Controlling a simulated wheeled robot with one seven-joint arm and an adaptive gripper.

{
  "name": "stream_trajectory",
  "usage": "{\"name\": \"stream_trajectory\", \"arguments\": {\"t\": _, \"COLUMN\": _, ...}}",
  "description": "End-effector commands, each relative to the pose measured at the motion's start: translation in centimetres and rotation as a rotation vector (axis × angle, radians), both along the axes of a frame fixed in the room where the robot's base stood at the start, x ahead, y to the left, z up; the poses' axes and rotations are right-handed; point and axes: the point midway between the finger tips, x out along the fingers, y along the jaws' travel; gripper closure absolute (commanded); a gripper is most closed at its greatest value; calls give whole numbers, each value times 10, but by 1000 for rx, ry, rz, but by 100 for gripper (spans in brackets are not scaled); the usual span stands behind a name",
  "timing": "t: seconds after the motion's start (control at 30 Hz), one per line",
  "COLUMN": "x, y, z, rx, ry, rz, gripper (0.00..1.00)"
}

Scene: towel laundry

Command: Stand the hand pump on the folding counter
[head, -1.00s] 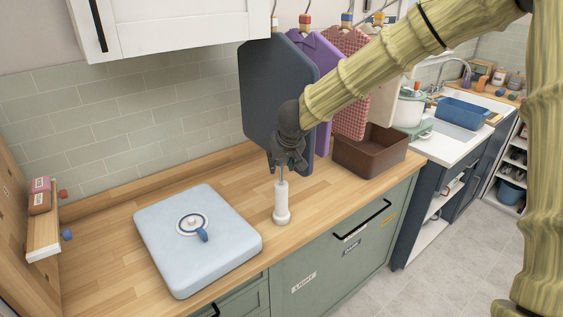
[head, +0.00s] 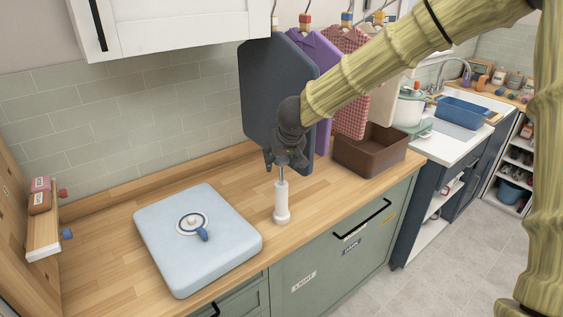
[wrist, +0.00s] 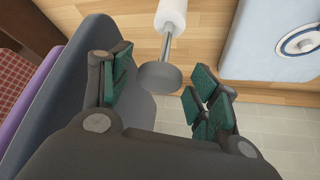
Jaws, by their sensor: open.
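The hand pump stands upright on the wooden folding counter (head: 334,190). It has a white body (head: 282,207) and a thin grey rod above it. My gripper (head: 285,163) is directly above the pump, with its fingers pointing down around the top of the rod. In the wrist view, the pump's white body (wrist: 171,14) is at the top edge and its dark round knob (wrist: 158,76) lies between the open fingers, apart from both finger pads. The head view hides the knob behind my gripper.
A pale blue square pad (head: 165,222) with a round emblem lies left of the pump. A brown bin (head: 365,165) stands to the right. A dark board (head: 262,85) and hanging shirts are close behind my gripper. The counter's front edge is near the pump.

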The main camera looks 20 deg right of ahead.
Motion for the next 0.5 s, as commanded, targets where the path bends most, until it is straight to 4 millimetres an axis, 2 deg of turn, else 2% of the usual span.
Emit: {"name": "stream_trajectory", "arguments": {"t": 0.5, "x": -45, "y": 2, "z": 71, "rx": 2, "ry": -2, "rz": -1, "gripper": 39}}
